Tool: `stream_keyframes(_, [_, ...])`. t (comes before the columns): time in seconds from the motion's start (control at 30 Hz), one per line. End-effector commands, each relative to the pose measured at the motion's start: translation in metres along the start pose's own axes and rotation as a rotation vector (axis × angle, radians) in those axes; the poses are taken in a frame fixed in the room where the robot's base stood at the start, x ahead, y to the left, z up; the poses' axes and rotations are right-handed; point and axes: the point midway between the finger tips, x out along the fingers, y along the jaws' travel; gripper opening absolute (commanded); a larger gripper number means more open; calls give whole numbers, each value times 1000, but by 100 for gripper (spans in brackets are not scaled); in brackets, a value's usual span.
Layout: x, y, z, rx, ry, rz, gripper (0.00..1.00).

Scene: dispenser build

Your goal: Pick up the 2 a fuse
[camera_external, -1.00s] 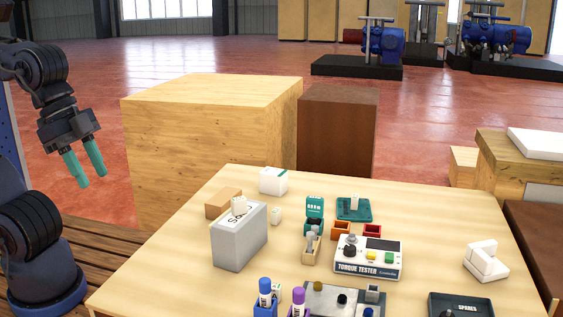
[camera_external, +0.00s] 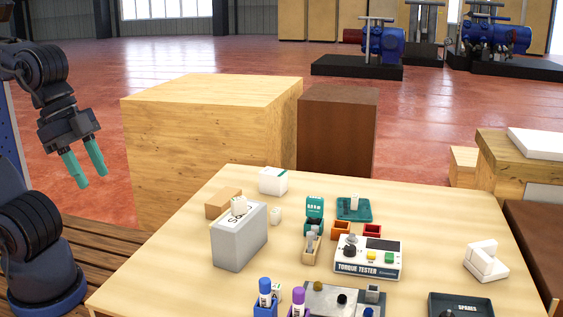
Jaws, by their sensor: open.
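My gripper (camera_external: 91,179) hangs at the left with its two teal fingers apart and nothing between them. It is off the left side of the wooden table (camera_external: 160,265), well away from the objects on it. I cannot pick out the 2 A fuse; no fuse marking is readable at this size. A dark tray labelled SPARES (camera_external: 462,304) is at the front right of the table, partly cut off by the picture's lower edge. Small light pieces stand on the table, including a white block (camera_external: 276,216), but their labels are too small to read.
A grey box (camera_external: 238,247) stands at the table's left, beside a cardboard-brown block (camera_external: 222,203). The left front tabletop is clear.

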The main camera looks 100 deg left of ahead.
Motion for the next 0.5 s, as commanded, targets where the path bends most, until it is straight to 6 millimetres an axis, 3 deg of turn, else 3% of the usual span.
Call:
stream_keyframes(0.3, [0, -1, -2, 9, -3, -2, 44])
stream_keyframes(0.5, [5, -14, -29, 125, -37, -21, 44])
